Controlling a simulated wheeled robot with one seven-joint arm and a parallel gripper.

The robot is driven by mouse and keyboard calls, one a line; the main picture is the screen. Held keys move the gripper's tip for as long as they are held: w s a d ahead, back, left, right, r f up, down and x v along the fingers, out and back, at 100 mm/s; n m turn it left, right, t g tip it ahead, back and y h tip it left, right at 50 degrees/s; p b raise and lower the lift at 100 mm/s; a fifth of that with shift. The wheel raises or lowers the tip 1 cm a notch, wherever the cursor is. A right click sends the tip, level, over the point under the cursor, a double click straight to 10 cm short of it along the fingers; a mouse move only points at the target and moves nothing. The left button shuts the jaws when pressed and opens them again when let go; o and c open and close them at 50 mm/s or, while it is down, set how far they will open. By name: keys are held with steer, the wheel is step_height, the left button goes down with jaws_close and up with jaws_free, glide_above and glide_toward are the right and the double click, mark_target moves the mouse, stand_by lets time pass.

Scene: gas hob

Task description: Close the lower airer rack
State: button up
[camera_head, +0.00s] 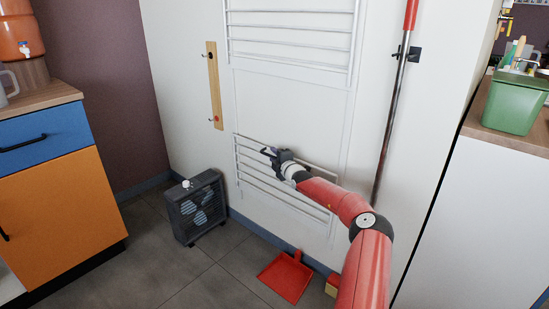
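The white wall airer has a lower rack (254,171) of thin parallel bars, low on the white wall. It looks close to the wall, but I cannot tell exactly how far it tilts out. The upper rack (290,47) is above it in the same frame. My gripper (267,152), dark grey at the end of my red arm, is in front of the upper left part of the lower rack. It looks very near the bars; I cannot tell whether it touches them. Its fingers are small and seen from behind. My gripper and arm hide part of the rack's middle and right side.
A dark box fan (195,207) stands on the floor left of the rack. A red dustpan (286,277) lies below it. A red-topped pole (395,105) leans at the right. A wooden hook board (214,85) hangs at the left. Open floor lies front left.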

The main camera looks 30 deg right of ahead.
steer(key=s, duration=0.7)
steer(key=shift+s+a, duration=0.2)
steer(key=shift+s, duration=0.2)
steer(key=shift+r, duration=0.1)
